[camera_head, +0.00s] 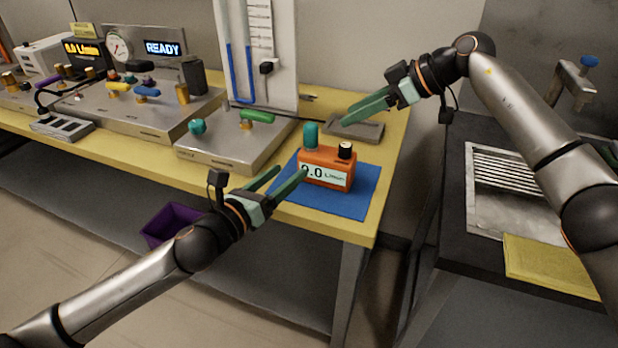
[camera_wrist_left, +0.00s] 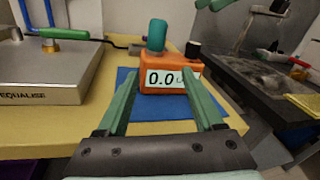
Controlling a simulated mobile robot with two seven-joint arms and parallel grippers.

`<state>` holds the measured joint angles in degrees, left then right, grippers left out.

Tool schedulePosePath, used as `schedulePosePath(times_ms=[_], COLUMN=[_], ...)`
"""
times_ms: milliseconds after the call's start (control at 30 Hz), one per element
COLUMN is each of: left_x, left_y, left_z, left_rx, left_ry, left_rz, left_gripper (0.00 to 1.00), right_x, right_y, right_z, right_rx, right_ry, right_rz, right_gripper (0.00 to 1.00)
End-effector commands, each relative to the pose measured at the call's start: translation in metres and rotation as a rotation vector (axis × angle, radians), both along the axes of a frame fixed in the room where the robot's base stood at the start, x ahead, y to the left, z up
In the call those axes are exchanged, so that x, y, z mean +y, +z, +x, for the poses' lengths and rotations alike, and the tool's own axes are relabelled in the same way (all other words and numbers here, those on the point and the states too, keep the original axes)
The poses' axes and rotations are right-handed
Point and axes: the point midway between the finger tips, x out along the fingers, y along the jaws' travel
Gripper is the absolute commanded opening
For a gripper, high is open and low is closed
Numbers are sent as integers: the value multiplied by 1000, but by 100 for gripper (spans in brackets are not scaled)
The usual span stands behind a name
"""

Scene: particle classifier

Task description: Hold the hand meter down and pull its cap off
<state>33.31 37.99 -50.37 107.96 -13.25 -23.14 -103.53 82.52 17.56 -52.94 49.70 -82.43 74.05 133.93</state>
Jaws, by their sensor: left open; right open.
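The orange hand meter (camera_head: 327,168) stands upright on a blue mat (camera_head: 352,202) near the right end of the yellow bench; its display reads 0.0 L/min. My left gripper (camera_head: 285,180) is open in front of the meter; in the left wrist view the meter (camera_wrist_left: 168,76) shows beyond and between the open fingers (camera_wrist_left: 160,92). My right gripper (camera_head: 362,108) is open and empty, above and behind the meter, apart from it.
A metal box with a green lever (camera_head: 257,116) stands left of the meter. A grey tray (camera_head: 355,130) lies behind it. A manometer panel (camera_head: 262,50) stands at the back. A dark sink bench with a yellow cloth (camera_head: 550,265) is at the right, across a gap.

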Motion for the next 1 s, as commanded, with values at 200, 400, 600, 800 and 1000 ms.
schedulePosePath(times_ms=[200,400,600,800,1000], left_x=[-43,-56,-71,-90,-107], left_y=[13,16,16,16,16], left_z=[-18,-18,5,34,59], left_rx=[-127,-163,-163,-161,-162], left_ry=[-50,-58,-58,-58,-59], left_rz=[155,198,199,198,199], left_gripper=[68,68,68,68,68], right_x=[0,0,0,0,0], right_y=[0,0,0,0,0], right_z=[0,0,0,0,0], right_rx=[0,0,0,0,0], right_ry=[0,0,0,0,0], right_rz=[0,0,0,0,0], right_gripper=[50,50,50,50,50])
